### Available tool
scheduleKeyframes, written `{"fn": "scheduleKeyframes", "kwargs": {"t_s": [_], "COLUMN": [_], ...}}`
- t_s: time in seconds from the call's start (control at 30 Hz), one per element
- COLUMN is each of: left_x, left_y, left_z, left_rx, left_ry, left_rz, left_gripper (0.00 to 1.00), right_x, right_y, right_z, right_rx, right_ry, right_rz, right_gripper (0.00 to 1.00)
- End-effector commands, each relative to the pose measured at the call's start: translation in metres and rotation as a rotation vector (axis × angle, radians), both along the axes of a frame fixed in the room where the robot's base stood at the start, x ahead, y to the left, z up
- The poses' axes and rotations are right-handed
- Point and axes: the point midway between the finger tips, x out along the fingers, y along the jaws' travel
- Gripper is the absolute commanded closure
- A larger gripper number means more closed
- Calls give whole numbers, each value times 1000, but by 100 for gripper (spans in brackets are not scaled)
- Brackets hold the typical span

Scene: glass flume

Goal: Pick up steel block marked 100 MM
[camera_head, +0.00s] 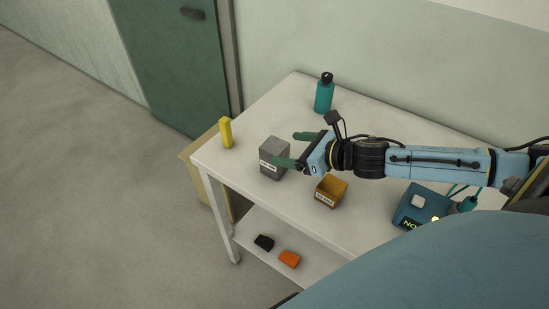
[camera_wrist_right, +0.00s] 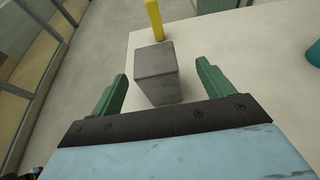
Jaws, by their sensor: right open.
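The grey steel block (camera_head: 274,146) stands upright on the white table near its left end, with a white label on its front face; the text is too small to read surely. It also shows in the right wrist view (camera_wrist_right: 157,70), between and slightly beyond the fingers. My right gripper (camera_head: 296,149) is open, its green fingers pointing left at the block. In the right wrist view the fingers (camera_wrist_right: 163,82) stand apart on either side, with a gap between each finger and the block. My left gripper is not in view.
A yellow block (camera_head: 226,133) stands left of the steel block. A brown labelled box (camera_head: 331,190) sits near the front edge. A teal bottle (camera_head: 324,93) stands at the back, a blue device (camera_head: 417,205) right. Black (camera_head: 264,242) and orange (camera_head: 290,259) items lie on the lower shelf.

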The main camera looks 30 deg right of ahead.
Motion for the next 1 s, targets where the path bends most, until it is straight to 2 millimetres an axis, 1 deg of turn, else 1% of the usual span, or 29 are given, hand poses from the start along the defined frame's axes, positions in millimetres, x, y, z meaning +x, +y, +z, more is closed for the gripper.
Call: {"fn": "scheduleKeyframes", "kwargs": {"t_s": [0.23, 0.43, 0.6, 0.7, 0.93, 0.97, 1.0], "left_x": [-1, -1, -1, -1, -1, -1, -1], "left_y": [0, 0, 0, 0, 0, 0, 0], "left_z": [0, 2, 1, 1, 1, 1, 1], "left_rx": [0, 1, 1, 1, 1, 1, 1], "left_ry": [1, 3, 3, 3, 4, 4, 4], "left_rz": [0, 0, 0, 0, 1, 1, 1], "left_gripper": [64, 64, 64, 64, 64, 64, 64], "right_x": [8, 27, 40, 43, 43, 43, 43], "right_y": [5, 19, 25, 26, 26, 26, 26], "right_z": [-3, -12, -20, -22, -22, -22, -22], "right_rx": [1, 3, 0, 0, -1, -1, -1], "right_ry": [-2, -3, -1, 1, 2, 1, 1], "right_rz": [-1, -1, 0, 1, 1, 1, 1], "right_gripper": [20, 20, 20, 20, 20, 23, 28]}}
